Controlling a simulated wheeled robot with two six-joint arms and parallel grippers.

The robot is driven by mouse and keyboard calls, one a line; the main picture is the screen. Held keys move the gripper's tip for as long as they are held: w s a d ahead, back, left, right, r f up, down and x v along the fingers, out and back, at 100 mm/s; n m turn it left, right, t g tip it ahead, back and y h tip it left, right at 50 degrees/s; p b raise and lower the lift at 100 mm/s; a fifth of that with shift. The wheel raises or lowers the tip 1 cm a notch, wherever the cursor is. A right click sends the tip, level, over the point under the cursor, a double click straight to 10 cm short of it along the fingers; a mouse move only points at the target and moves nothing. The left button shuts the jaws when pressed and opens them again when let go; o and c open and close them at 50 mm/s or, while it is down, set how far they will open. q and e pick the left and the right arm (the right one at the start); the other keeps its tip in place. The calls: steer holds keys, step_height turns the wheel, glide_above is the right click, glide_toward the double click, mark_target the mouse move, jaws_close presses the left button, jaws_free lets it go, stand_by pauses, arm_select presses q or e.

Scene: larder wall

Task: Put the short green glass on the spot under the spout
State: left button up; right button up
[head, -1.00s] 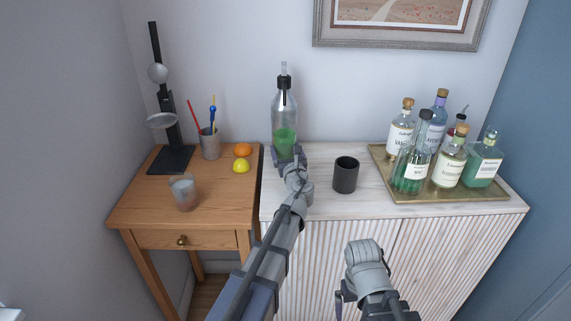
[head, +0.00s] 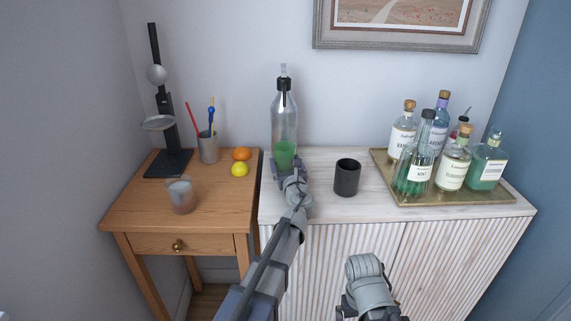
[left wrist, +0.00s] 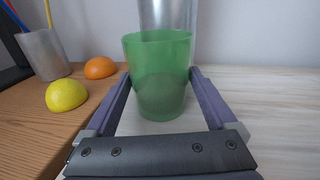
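The short green glass (left wrist: 158,85) is see-through and upright between the fingers of my left gripper (left wrist: 160,78) in the left wrist view. The fingers lie close against its two sides. In the head view the glass (head: 284,152) shows just beyond my left gripper (head: 287,172), in front of a tall clear bottle (head: 284,108) with a black top and a thin spout. The bottle shows behind the glass in the left wrist view too. Whether the glass base touches the cabinet top, I cannot tell. My right arm shows at the bottom, but its gripper does not.
A dark cup (head: 347,178) stands right of my left gripper. A gold tray (head: 470,196) holds several bottles. On the wooden table (head: 225,212) are a tumbler (head: 181,196), lemon (head: 240,169), orange (head: 242,153), pen cup (head: 208,149) and black stand (head: 168,163).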

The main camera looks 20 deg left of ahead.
arm_select(q)
steer(key=shift+o, duration=0.5)
steer(key=shift+r, duration=0.15)
steer(key=v, duration=1.2)
